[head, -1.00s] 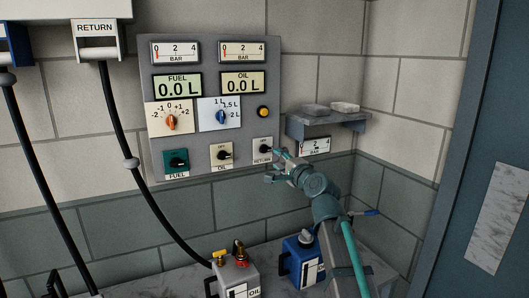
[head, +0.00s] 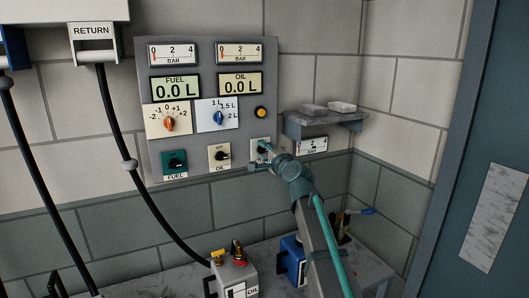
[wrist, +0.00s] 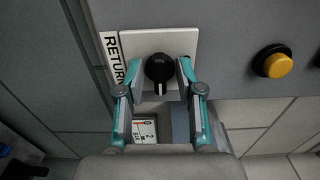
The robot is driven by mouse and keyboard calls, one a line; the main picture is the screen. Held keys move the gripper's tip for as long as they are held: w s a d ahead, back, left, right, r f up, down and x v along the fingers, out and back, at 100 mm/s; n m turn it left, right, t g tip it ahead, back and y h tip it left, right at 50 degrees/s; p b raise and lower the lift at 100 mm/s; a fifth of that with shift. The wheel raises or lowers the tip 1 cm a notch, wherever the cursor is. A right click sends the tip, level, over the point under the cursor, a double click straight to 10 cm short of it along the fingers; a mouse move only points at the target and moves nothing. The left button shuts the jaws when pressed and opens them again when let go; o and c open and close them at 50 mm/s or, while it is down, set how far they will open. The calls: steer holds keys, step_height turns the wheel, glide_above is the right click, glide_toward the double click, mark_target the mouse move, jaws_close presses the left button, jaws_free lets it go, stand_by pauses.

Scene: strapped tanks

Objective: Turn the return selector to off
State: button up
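The return selector (wrist: 159,68) is a round black knob with a white mark, on a pale plate above its RETURN label (wrist: 112,58). In the wrist view the mark points down, toward my palm. In the head view the selector's plate (head: 257,140) is at the panel's lower right, with knob and label mostly hidden by my gripper (head: 258,157). In the wrist view my gripper (wrist: 159,75) is open, with one finger on each side of the knob. Narrow gaps seem to show beside the knob; I cannot tell whether either fingertip touches it.
The oil selector (head: 221,156) and the green-plated fuel selector (head: 175,161) are to the left on the panel. A yellow button (head: 261,113) is above. A shelf (head: 322,125) and a small gauge (head: 312,145) are close on the right. Cans stand on the bench below.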

jaws_close()
steer(key=shift+f+n+b, duration=0.15)
steer(key=shift+n+b, duration=0.15)
steer(key=shift+b, duration=0.2)
steer(key=shift+n+b, duration=8.7)
steer(key=shift+b, duration=1.05)
steer(key=shift+o, duration=0.8)
jaws_free()
steer(key=shift+s, duration=0.1)
